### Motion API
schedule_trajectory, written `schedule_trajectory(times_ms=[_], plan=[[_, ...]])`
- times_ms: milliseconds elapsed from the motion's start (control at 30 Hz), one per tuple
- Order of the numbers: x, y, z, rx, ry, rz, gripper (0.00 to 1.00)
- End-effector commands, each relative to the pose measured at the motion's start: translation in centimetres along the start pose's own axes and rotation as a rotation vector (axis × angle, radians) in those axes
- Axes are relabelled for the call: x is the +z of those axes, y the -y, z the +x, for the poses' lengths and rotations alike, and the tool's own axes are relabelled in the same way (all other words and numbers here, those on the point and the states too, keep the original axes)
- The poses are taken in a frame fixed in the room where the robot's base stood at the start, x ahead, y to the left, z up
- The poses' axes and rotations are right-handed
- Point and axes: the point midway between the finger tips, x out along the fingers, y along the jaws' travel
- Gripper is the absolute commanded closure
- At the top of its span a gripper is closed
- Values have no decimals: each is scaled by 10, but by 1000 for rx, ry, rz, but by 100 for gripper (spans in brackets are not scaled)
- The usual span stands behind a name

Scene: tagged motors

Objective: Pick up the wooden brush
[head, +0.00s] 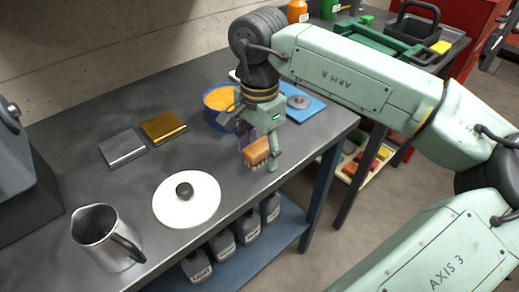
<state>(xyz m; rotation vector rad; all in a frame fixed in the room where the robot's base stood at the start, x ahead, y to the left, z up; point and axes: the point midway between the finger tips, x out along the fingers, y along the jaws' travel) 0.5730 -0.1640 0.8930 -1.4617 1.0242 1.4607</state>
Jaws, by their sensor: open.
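The wooden brush (256,152) has a brown wooden back and pale bristles. It is on the dark workbench (165,165), near the front edge, in the head view. My gripper (259,160) points down at the brush, and its fingers are open around or just beside it. The wrist and fingers hide part of the brush. I cannot tell whether the fingers touch it.
A blue pot with orange contents (220,99) and a blue board (297,104) sit behind my gripper. A white lid (187,200), a metal pitcher (103,238), a silver block (122,148) and a gold block (163,127) are to the left. Bottles (222,245) stand below.

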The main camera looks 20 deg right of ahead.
Motion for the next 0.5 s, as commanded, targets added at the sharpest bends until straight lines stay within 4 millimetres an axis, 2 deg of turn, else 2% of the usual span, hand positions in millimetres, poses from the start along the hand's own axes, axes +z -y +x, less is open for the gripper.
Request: schedule_trajectory(times_ms=[67,500], plan=[[0,0,0,0,0,0,45],[0,0,0,0,0,0,74]])
